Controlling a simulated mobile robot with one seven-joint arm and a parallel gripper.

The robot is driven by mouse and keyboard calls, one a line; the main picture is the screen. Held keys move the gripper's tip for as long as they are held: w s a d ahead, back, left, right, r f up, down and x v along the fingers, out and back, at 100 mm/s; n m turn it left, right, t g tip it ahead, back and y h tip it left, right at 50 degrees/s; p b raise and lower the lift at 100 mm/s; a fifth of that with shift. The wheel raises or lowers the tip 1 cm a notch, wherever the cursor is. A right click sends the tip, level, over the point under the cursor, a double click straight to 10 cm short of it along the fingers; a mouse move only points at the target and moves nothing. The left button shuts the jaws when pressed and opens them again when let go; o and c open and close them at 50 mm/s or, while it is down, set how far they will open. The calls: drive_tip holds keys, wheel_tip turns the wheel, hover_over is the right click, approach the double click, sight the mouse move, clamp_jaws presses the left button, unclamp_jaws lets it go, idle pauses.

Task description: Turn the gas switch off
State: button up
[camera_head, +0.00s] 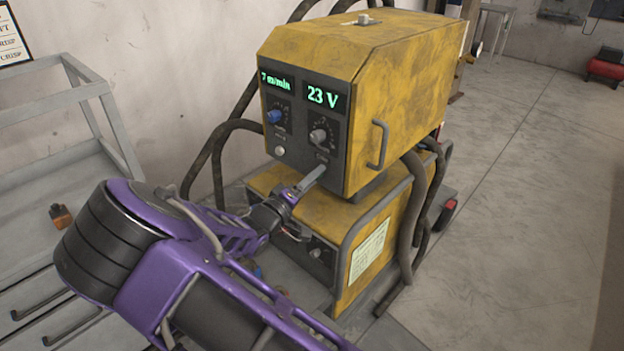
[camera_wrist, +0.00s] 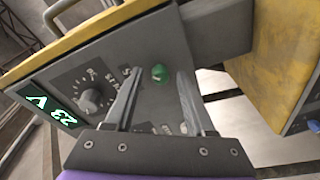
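The yellow welding machine (camera_head: 400,95) has a dark front panel with a blue knob (camera_head: 274,116), a grey knob (camera_head: 318,136) and a small pale round control (camera_head: 279,151). None of these is legibly marked as the gas switch. My gripper (camera_head: 306,184) is at the panel's lower right and hides part of it. In the wrist view my gripper (camera_wrist: 158,72) has its two fingers apart, with a green round button (camera_wrist: 160,74) between the tips. Contact cannot be told.
A lower yellow unit (camera_head: 362,215) with a dark control on its front stands beneath. Black hoses (camera_head: 415,200) loop along its side. A grey metal cart (camera_head: 85,165) stands at the left with a small orange item (camera_head: 61,215).

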clamp_jaws()
idle(0.3)
drive_tip(key=shift+w+a+n+g+h+p, duration=0.15)
drive_tip(key=shift+n+g+p, duration=0.5)
drive_tip(key=shift+n, duration=2)
drive_tip(key=shift+s+d+n+g+h+p, duration=0.1)
drive_tip(key=shift+n+g+p, duration=0.55)
drive_tip(key=shift+n, duration=2.05)
drive_tip(key=shift+w+a+n+g+h+p, duration=0.25)
drive_tip(key=shift+n+p, duration=0.7)
drive_tip(key=shift+n, duration=1.7)
drive_tip(key=shift+s+d, duration=0.15)
drive_tip(key=shift+s, duration=0.05)
drive_tip(key=shift+o, duration=0.7)
unclamp_jaws()
